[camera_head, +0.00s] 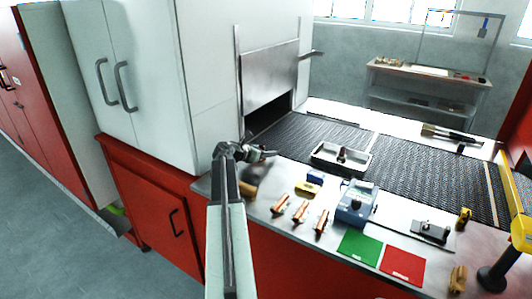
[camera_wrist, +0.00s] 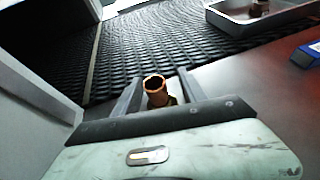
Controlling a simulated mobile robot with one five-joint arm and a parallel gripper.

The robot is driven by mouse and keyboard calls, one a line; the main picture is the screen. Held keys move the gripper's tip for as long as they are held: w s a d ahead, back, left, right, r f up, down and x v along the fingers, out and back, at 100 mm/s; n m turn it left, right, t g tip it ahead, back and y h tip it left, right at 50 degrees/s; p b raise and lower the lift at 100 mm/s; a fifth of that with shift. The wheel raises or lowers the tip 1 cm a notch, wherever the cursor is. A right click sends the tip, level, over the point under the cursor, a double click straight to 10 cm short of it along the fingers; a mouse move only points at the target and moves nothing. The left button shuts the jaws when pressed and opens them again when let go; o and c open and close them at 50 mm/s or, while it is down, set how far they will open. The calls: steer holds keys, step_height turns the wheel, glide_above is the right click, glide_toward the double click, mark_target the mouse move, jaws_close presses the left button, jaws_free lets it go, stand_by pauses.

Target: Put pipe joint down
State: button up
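A copper-coloured pipe joint (camera_wrist: 154,90) shows in the wrist view with its round open end up, between the two fingers of my gripper (camera_wrist: 160,88). The left finger lies close beside it. A gap seems to show by the right finger, so I cannot tell whether the fingers grip it. Its lower part is hidden behind the gripper body. In the head view my gripper (camera_head: 262,153) is at the left end of the worktop, near the dark mesh belt (camera_head: 300,133). The joint is not clear in that view.
A metal tray (camera_head: 322,161) with a fitting in it stands on the belt. A brown cylinder (camera_head: 248,190) lies on the worktop below my gripper. Several copper pieces, a blue device (camera_head: 356,203), a green mat (camera_head: 359,247) and a red mat (camera_head: 403,265) lie to the right.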

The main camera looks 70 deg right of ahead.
steer(key=shift+r, duration=0.1)
steer(key=p+v, duration=0.4)
steer(key=v, duration=0.7)
steer(key=shift+a+r+p, duration=0.15)
steer(key=shift+r+p, duration=0.1)
steer(key=shift+p, duration=0.15)
steer(key=shift+w+a, duration=0.2)
steer(key=shift+a, duration=0.1)
